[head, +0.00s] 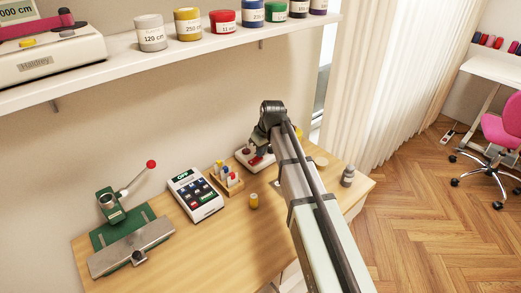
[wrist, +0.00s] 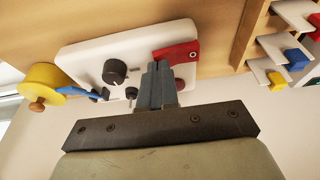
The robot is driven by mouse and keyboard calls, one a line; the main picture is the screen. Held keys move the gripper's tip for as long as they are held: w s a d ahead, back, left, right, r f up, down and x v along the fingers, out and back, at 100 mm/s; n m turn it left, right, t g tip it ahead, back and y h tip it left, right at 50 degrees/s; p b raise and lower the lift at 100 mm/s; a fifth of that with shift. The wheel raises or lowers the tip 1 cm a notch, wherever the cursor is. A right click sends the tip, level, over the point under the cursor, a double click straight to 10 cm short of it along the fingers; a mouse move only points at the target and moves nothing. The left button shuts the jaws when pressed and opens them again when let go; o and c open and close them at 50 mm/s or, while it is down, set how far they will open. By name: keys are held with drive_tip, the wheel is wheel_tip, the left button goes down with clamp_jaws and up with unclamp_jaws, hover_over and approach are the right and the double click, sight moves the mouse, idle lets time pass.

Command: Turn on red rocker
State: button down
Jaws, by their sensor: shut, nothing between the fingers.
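The red rocker (wrist: 176,52) is on a white control box (wrist: 90,45) in the wrist view, with a small round mark at its right end. My gripper (wrist: 160,66) is shut and empty. Its fingertips overlap the left end of the rocker in the picture; I cannot tell if they touch. In the head view the white box (head: 242,157) is partly hidden behind my arm, and my gripper (head: 257,153) is over it.
A black knob (wrist: 115,71) and a blue lever (wrist: 80,91) are left of my fingers, near a yellow cylinder (wrist: 40,78). A wooden rack (head: 228,182), a keypad device (head: 195,195) and a green press (head: 118,225) stand to the left on the table.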

drive_tip(key=shift+w+d+f+g+y, duration=0.2)
drive_tip(key=shift+w+f+g+y, duration=0.1)
drive_tip(key=shift+s, duration=0.15)
drive_tip(key=shift+s+a+r, duration=0.1)
drive_tip(key=shift+a, duration=0.05)
drive_tip(key=shift+s+a+r, duration=0.25)
drive_tip(key=shift+s+a, duration=0.2)
drive_tip(key=shift+r, duration=0.1)
drive_tip(key=shift+w+r, duration=0.15)
drive_tip(key=shift+r, duration=0.45)
drive_tip(key=w+d+v, duration=0.1)
drive_tip(key=w+v, duration=0.1)
drive_tip(key=v, duration=1)
drive_tip(key=shift+d+r, duration=0.15)
drive_tip(key=shift+d, duration=0.1)
